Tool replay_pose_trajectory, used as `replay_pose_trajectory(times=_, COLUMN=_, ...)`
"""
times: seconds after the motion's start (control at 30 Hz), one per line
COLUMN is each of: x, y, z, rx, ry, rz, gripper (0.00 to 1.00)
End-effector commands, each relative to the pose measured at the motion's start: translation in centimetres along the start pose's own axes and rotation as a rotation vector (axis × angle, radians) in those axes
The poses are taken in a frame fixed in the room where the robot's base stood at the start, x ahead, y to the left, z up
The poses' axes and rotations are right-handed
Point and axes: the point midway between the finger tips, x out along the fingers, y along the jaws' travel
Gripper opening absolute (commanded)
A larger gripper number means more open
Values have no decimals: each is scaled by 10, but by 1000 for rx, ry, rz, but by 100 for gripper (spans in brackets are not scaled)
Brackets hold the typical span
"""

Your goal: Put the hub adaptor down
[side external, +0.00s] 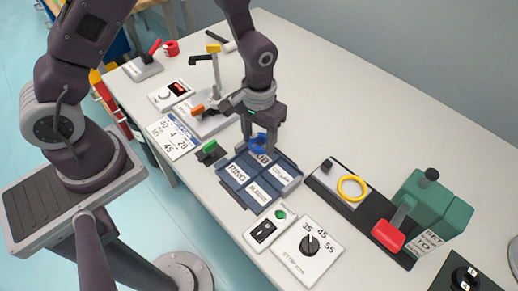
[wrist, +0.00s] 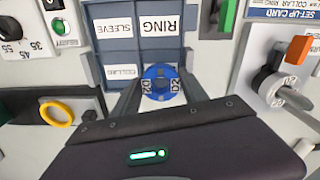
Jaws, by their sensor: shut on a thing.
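The hub adaptor, a blue round part with a central hole, shows in the side view (side external: 257,142) and in the wrist view (wrist: 160,84). My gripper (side external: 262,138) points down and is shut on it; the two fingers flank it in the wrist view. The dark blue tray (side external: 232,193) has labelled compartments, with RING, SLEEVE and COLLAR readable. The adaptor is over the tray's back corner compartment, whose label is partly hidden. I cannot tell whether the adaptor touches the tray floor.
A green switch (side external: 210,148) stands left of the tray. A station with a yellow ring (side external: 352,187) and a red-handled green machine (side external: 432,207) is to the right. A dial plate (side external: 307,250) and a switch box (side external: 269,228) are in front. An orange-tipped lever (side external: 199,109) stands behind left.

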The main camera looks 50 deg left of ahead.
Motion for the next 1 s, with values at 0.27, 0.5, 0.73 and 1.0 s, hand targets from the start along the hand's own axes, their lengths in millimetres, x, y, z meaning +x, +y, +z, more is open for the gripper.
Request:
replay_pose_trajectory(times=0.27, x=44, y=0, z=0, rx=0, ry=-1, rz=-1, gripper=11)
replay_pose_trajectory(times=0.5, x=46, y=-1, z=-1, rx=0, ry=1, rz=0, gripper=11)
replay_pose_trajectory(times=0.73, x=53, y=-1, z=-1, rx=0, ry=2, rz=-1, gripper=11)
replay_pose_trajectory(times=1.0, x=57, y=-1, z=-3, rx=-1, ry=5, rz=-1, gripper=59)
